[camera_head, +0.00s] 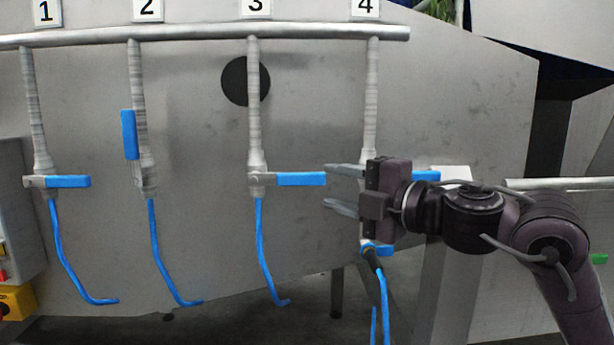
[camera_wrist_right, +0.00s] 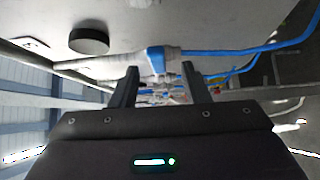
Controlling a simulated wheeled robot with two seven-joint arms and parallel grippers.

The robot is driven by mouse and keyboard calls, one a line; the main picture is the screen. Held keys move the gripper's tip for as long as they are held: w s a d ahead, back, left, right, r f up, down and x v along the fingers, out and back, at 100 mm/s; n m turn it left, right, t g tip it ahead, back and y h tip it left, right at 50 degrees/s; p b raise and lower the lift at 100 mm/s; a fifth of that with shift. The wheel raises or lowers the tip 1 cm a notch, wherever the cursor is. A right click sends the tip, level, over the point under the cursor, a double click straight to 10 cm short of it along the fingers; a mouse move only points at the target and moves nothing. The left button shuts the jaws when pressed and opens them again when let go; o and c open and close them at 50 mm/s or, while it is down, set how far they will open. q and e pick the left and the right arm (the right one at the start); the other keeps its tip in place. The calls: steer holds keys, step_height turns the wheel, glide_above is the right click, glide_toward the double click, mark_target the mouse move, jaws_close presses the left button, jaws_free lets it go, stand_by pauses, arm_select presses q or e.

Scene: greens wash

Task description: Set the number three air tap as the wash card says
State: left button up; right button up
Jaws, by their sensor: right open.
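The number three tap's blue handle (camera_head: 301,179) lies level, pointing right from its pipe (camera_head: 254,110) under the "3" label (camera_head: 256,8). My right gripper (camera_head: 328,186) is open and empty. Its fingertips are by the handle's free end, one a little above its height and one below. In the right wrist view the blue handle (camera_wrist_right: 155,58) shows just beyond and between the open fingers (camera_wrist_right: 160,75); contact cannot be told. My left gripper is not in view. No readable wash card shows.
Tap one's handle (camera_head: 68,181) is level and tap two's handle (camera_head: 129,135) stands upright. Tap four's handle (camera_head: 427,176) points right, partly behind my right gripper. Blue hoses (camera_head: 262,250) hang below the taps. A header pipe (camera_head: 200,36) runs along the top.

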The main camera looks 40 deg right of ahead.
mark_target(309, 180)
steer(key=shift+w+a+r, duration=0.15)
steer(key=shift+w+a, duration=0.1)
steer(key=shift+w, duration=0.05)
steer(key=w, duration=0.1)
steer(key=w+a+p, duration=0.1)
steer(key=w+p, duration=0.1)
steer(key=shift+a+r, duration=0.25)
steer(key=shift+a, duration=0.05)
steer(key=shift+w+f+p, duration=0.15)
steer(key=shift+w+p, duration=0.15)
steer(key=shift+w, duration=1.1)
steer(key=shift+a, duration=0.15)
steer(key=shift+w+f, duration=0.1)
steer(key=c, duration=0.7)
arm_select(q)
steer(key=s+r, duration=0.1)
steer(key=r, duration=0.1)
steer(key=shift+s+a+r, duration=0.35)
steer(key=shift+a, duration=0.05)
arm_select(e)
jaws_close()
